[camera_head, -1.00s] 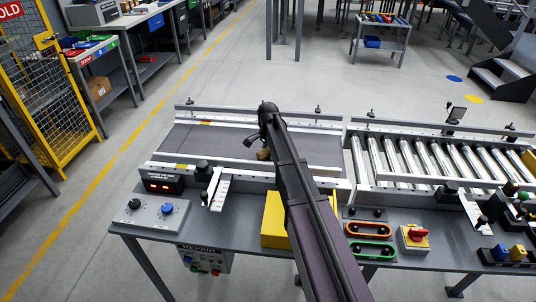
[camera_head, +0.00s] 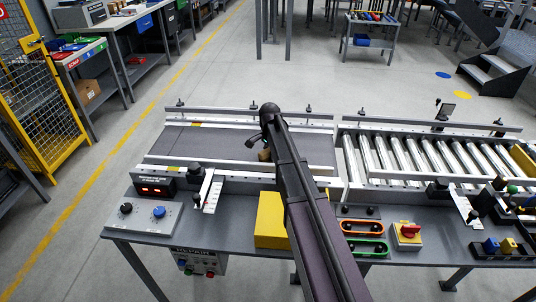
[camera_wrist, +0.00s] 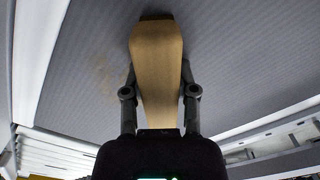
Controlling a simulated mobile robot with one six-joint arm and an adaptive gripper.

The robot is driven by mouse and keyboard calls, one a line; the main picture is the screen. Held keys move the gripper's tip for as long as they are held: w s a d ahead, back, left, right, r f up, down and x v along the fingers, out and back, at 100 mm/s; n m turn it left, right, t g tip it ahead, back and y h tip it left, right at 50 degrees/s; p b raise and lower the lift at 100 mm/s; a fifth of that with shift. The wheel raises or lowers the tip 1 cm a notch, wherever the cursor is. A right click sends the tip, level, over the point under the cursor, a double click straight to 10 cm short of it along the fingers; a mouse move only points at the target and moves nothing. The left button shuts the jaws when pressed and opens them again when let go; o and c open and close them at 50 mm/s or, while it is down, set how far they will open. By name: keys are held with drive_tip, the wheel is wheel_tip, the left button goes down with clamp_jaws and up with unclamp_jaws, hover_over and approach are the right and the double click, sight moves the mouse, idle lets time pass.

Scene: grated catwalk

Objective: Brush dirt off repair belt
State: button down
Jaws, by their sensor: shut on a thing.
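The repair belt (camera_head: 205,143) is a dark grey band between pale metal rails, at the left of the bench in the head view. It fills most of the wrist view (camera_wrist: 240,60). My gripper (camera_wrist: 158,88) is shut on the tan wooden handle of a brush (camera_wrist: 157,45), which lies over the belt. The brush shows as a small tan piece in the head view (camera_head: 264,155). A faint brownish smudge of dirt (camera_wrist: 108,75) lies on the belt left of the brush. The bristles are hidden, so contact with the belt cannot be told.
A roller conveyor (camera_head: 430,160) adjoins the belt on the right. A yellow block (camera_head: 270,220), a control box (camera_head: 143,215), a display (camera_head: 155,190) and a red-knobbed switch (camera_head: 408,234) stand along the bench front. Rails edge the belt.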

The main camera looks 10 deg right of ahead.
drive_tip(key=shift+d, duration=0.1)
drive_tip(key=shift+s+d+f, duration=0.1)
drive_tip(key=shift+s+d, duration=0.25)
drive_tip(key=shift+d, duration=0.5)
drive_tip(key=shift+s+d, duration=0.3)
drive_tip(key=shift+d, duration=0.5)
drive_tip(key=shift+d, duration=0.1)
drive_tip(key=shift+s+d, duration=0.25)
drive_tip(key=shift+d, duration=0.6)
drive_tip(key=shift+s+d, duration=0.25)
drive_tip(key=shift+d, duration=0.55)
drive_tip(key=shift+d, duration=0.1)
drive_tip(key=shift+s+d, duration=0.35)
drive_tip(key=shift+d, duration=0.5)
drive_tip(key=shift+s+d, duration=0.3)
drive_tip(key=shift+d, duration=0.5)
